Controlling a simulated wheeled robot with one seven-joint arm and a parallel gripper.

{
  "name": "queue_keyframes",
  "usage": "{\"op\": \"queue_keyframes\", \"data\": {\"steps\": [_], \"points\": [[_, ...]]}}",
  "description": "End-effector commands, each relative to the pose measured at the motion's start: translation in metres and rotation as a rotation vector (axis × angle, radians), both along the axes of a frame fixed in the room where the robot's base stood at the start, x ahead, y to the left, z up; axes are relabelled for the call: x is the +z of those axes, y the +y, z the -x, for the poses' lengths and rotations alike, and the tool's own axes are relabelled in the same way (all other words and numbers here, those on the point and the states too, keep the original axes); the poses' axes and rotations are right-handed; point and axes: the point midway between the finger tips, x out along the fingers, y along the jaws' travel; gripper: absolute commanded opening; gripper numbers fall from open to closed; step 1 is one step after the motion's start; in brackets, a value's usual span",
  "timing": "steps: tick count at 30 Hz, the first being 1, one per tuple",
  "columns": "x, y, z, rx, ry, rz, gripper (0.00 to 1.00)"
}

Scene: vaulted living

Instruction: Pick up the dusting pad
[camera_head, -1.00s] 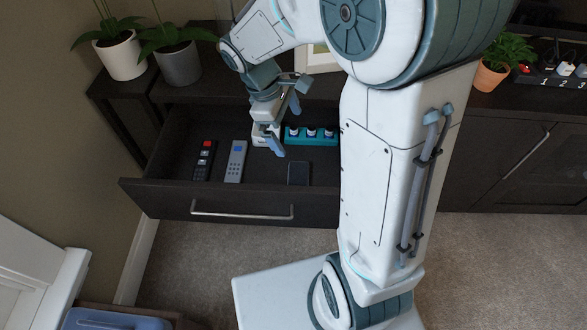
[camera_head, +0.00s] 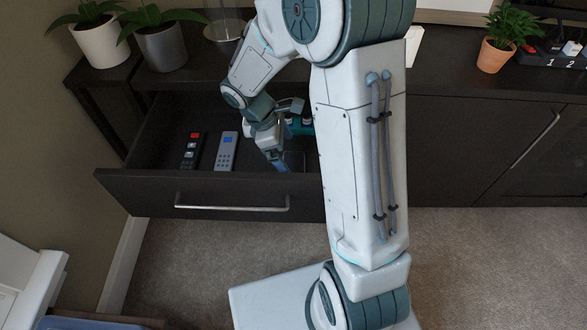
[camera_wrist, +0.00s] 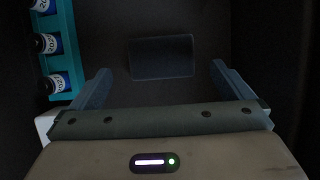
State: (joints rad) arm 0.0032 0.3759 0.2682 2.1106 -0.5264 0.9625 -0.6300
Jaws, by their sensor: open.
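A dark flat rectangular item (camera_head: 296,160) lies on the floor of the open drawer. It also shows in the wrist view (camera_wrist: 162,57), lying flat and apart from the fingers. It may be the dusting pad, but I cannot tell for sure. My gripper (camera_head: 278,165) is inside the drawer, pointing down next to this item and partly covering it in the head view. In the wrist view my gripper (camera_wrist: 160,78) is open and empty, with the item centred just beyond the gap between its two blue fingers.
The drawer front (camera_head: 235,193) stands pulled out. A teal rack of small bottles (camera_wrist: 68,40) is left of the fingers in the wrist view. A black remote (camera_head: 191,150) and a grey remote (camera_head: 227,151) lie in the drawer. Potted plants (camera_head: 163,45) stand on the cabinet.

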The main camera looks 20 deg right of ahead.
Motion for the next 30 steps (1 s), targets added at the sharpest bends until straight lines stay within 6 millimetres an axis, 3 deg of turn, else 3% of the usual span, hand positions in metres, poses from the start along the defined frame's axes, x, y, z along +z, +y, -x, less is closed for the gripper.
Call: {"op": "queue_keyframes", "data": {"steps": [12, 20, 24, 30], "points": [[-0.047, -0.013, 0.006, 0.000, 0.001, 0.001, 1.00], [-0.049, -0.015, 0.006, 0.000, 0.000, 0.000, 1.00], [-0.049, -0.015, 0.006, 0.000, 0.000, 0.000, 0.64], [-0.049, -0.015, 0.006, 0.000, 0.000, 0.000, 0.63]]}}
